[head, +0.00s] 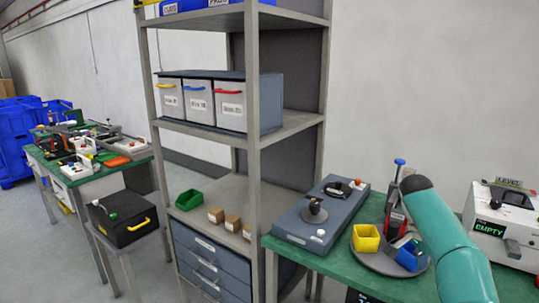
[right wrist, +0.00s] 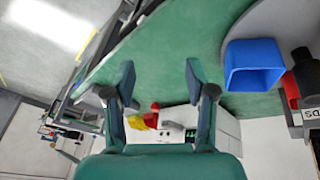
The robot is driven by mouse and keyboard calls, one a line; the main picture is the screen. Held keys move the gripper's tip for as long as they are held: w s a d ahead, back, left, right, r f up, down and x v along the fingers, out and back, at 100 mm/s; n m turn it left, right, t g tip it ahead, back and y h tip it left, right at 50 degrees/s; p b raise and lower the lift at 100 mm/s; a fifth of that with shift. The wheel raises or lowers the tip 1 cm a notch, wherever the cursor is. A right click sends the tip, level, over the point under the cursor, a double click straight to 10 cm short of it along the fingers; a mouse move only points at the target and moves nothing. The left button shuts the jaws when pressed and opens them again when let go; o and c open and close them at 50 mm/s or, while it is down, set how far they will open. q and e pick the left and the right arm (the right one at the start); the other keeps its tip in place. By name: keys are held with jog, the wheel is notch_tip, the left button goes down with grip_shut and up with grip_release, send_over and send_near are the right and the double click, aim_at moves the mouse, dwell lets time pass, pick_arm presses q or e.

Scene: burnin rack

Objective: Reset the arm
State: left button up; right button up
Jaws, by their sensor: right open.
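My right arm (head: 452,240) comes in from the lower right in the head view, a teal link with a dark end raised in front of the right-hand green bench. Its fingers cannot be made out there. In the right wrist view my right gripper (right wrist: 160,85) has its two dark fingers spread wide with nothing between them. Behind the gap are the green bench top and a white device (right wrist: 178,118) with red and yellow parts, apart from the fingers. My left gripper is in neither view.
The green bench (head: 378,283) carries a blue-grey fixture (head: 300,231), a round grey tray (head: 369,263) with a yellow bin (head: 365,239) and a blue bin (head: 406,260), and a white tester (head: 490,234) close by my arm. A metal shelf rack (head: 252,100) stands left of the bench.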

jog(key=s+a+f+n+g+y, duration=0.1)
jog(key=s+a+f+n, duration=0.15)
jog(key=a+f, duration=0.45)
jog(key=s+a+f+n+g+y, duration=0.1)
jog(key=s+a+f+n, duration=0.15)
jog(key=f, duration=0.75)
jog(key=s+a+f+n+y, duration=0.2)
jog(key=s+a+f, duration=0.3)
jog(key=f, duration=0.4)
jog(key=s+a+f+n+t+y, duration=0.1)
jog(key=s+a+f+n+y, duration=0.3)
jog(key=s+a, duration=0.6)
jog(key=s+a+f+n, duration=0.2)
jog(key=s+a+f, duration=0.3)
jog(key=s+a, duration=0.5)
jog(key=d+t, duration=0.1)
jog(key=w+d+t, duration=0.1)
jog(key=w+d+n, duration=0.1)
jog(key=shift+f+t, duration=0.3)
jog(key=shift+t, duration=0.1)
jog(key=shift+c, duration=1.3)
